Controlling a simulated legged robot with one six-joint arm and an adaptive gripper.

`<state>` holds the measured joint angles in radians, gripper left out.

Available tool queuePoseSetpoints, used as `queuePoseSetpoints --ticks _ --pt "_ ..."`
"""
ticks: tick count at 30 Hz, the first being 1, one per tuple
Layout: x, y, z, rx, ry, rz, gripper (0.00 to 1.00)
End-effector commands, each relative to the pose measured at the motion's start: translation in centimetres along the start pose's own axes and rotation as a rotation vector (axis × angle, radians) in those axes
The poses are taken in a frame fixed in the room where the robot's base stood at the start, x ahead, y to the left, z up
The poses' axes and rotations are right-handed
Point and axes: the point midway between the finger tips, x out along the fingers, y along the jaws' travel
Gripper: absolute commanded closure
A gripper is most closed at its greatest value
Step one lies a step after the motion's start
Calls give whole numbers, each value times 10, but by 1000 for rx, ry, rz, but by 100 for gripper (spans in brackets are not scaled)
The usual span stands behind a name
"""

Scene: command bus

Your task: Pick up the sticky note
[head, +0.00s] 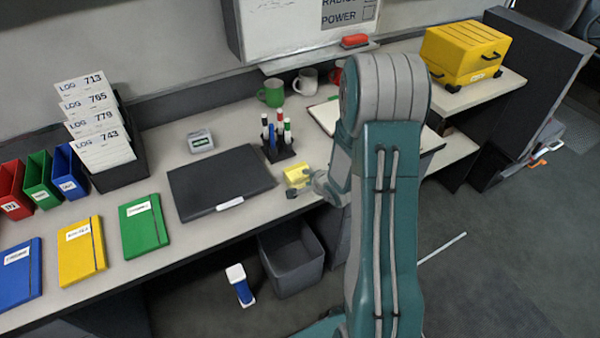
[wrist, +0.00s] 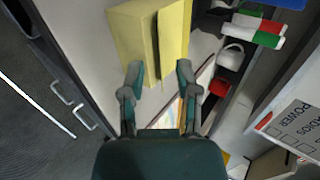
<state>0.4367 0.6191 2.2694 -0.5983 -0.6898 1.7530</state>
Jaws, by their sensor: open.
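The yellow sticky note (head: 296,173) lies near the front edge of the desk, right of the black folder. In the wrist view, it shows as a yellow block (wrist: 133,38) with a thin upright sheet (wrist: 174,45) along its right side. My gripper (wrist: 160,72) is open and empty, with its fingertips at the near end of the sticky note. The left finger overlaps the block's near edge; the right finger is by the sheet's right side. I cannot tell whether they touch it. In the head view, my gripper (head: 306,190) is partly hidden by my arm.
A pen holder with several markers (head: 278,152) stands just behind the sticky note. The black folder (head: 220,180) lies left of it. Green (head: 271,93) and white (head: 306,82) mugs stand farther back. A grey bin (head: 291,262) is on the floor below the desk edge.

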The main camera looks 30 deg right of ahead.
Motion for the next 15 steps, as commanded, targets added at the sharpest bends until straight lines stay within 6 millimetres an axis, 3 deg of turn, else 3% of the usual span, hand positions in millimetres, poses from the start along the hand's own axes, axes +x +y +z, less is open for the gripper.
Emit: queuePoseSetpoints --ticks 6,13,15 --pt "1 -1 3 -3 1 0 58" --pt "1 0 2 -2 1 0 98" --pt "1 0 2 -2 1 0 100"
